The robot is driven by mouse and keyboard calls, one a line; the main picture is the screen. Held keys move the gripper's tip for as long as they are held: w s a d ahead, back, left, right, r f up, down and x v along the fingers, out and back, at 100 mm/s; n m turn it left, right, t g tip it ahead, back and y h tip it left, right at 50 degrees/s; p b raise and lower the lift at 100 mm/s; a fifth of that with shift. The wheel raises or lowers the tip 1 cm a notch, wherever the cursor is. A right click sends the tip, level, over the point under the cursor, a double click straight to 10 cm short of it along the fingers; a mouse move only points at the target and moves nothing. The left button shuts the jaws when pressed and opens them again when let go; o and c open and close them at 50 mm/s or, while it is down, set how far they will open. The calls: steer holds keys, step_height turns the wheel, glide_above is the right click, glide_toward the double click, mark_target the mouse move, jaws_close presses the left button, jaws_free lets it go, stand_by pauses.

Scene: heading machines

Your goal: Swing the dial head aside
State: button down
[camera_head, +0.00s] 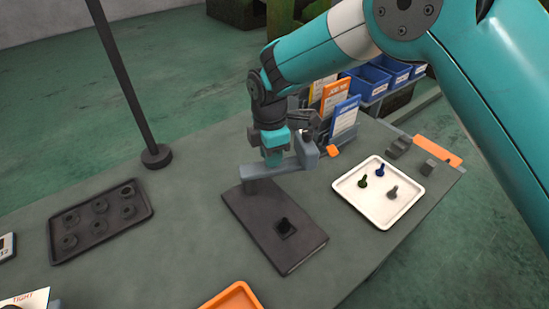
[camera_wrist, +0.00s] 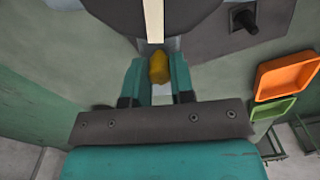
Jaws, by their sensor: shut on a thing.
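My gripper (camera_head: 273,158) is lowered at the grey bar of the dial head (camera_head: 283,170), which lies across the far end of a dark base plate (camera_head: 255,212). In the wrist view, the teal fingers of my gripper (camera_wrist: 158,80) are closed around a small yellow piece (camera_wrist: 158,67). A large dark round part (camera_wrist: 115,12) with a pale strip sits just beyond the fingertips. My gripper hides the yellow piece in the head view.
A white tray (camera_head: 352,184) with several small pins stands to the right. A dark tray of round parts (camera_head: 68,252) lies left, near a black pole (camera_head: 156,155). Cards and blue bins (camera_head: 372,75) stand behind. An orange tray (camera_head: 232,298) is at the front.

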steer(key=shift+w+a+n, duration=0.2)
steer(key=shift+w+n, duration=0.15)
steer(key=shift+n, duration=0.55)
steer(key=shift+r, duration=0.1)
steer(key=c, duration=1)
jaws_free()
steer(key=r+b, duration=0.1)
steer(key=r, duration=0.4)
steer(key=r+b, duration=0.1)
steer(key=r, duration=0.5)
steer(key=r+b, duration=0.1)
steer(key=r, duration=0.5)
steer(key=shift+w+a+r, duration=0.15)
steer(key=shift+w, duration=0.1)
